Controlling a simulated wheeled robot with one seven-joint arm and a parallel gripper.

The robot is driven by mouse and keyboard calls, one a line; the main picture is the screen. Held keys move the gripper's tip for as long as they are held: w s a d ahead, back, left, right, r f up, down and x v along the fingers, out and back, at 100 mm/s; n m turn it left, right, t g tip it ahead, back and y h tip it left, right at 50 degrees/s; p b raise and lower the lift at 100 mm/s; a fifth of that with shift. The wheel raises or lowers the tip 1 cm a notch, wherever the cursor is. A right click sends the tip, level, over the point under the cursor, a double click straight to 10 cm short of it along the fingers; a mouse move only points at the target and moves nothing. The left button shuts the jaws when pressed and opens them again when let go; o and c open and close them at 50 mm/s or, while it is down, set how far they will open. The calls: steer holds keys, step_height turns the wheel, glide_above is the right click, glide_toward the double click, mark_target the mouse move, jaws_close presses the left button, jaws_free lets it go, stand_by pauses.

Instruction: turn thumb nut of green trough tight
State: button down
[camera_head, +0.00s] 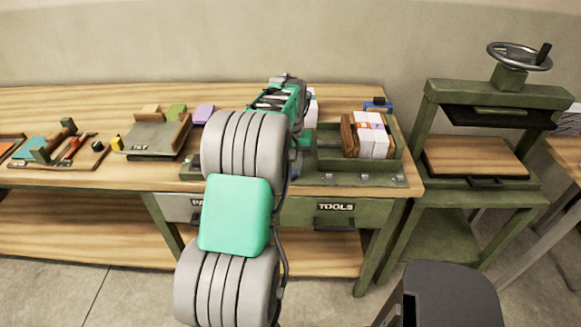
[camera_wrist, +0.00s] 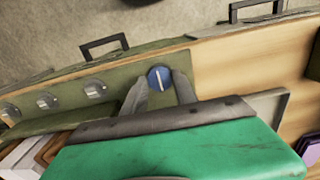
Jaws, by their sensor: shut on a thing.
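The green trough stands on the workbench; its olive wall (camera_head: 400,137) shows right of my arm in the head view. Its front ledge (camera_wrist: 70,78) crosses the wrist view, with several grey nuts or clamps along it, one (camera_wrist: 95,88) nearest my gripper. A round blue thumb nut (camera_wrist: 160,78) with a pale line across its face sits at the ledge's right end. My gripper (camera_wrist: 162,86) has a grey finger on each side of this nut and is shut on it. My arm hides the gripper and blue nut in the head view.
Stacked paper bundles (camera_head: 371,137) stand inside the trough's right part. A grey-topped jig (camera_head: 153,138) and small tools lie left of my arm. A green screw press (camera_head: 495,150) stands right of the bench. Drawer handles (camera_wrist: 105,47) protrude near the ledge.

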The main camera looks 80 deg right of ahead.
mark_target(290, 171)
steer(key=c, duration=1)
jaws_free()
steer(key=shift+o, duration=0.2)
step_height(290, 171, up, 8)
steer(key=shift+f+b, duration=0.1)
steer(key=shift+b, duration=0.35)
